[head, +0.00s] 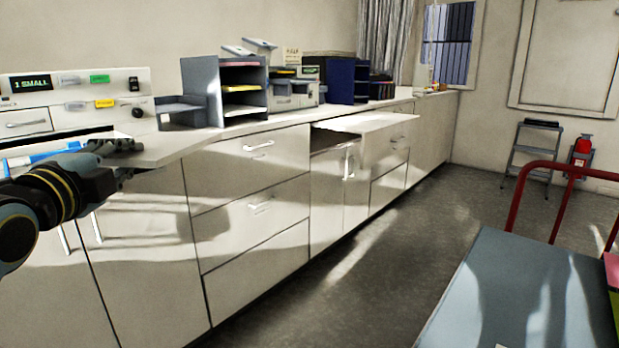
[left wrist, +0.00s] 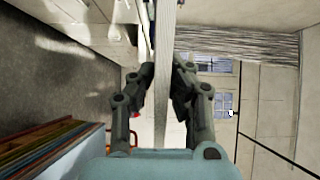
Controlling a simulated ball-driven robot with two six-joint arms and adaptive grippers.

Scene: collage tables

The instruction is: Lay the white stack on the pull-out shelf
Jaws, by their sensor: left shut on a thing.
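My left gripper (head: 128,146) is at the left of the head view, by the near end of the counter. In the left wrist view, its two fingers (left wrist: 165,78) are shut on the white stack (left wrist: 167,40), which shows edge-on as a long pale slab between them. In the head view the stack (head: 70,138) shows only as a thin pale strip behind the gripper, partly hidden. The pull-out shelf (head: 372,122) juts out white from the counter front further along, well to the right of the gripper, and looks bare. My right gripper is not in view.
The counter (head: 190,140) carries a grey sorter (head: 240,92), a dark blue rack (head: 340,78) and a control panel (head: 75,95). A grey cart with a red rail (head: 510,290) stands at the lower right. The floor (head: 370,270) between is clear. A step stool (head: 533,150) stands at the back.

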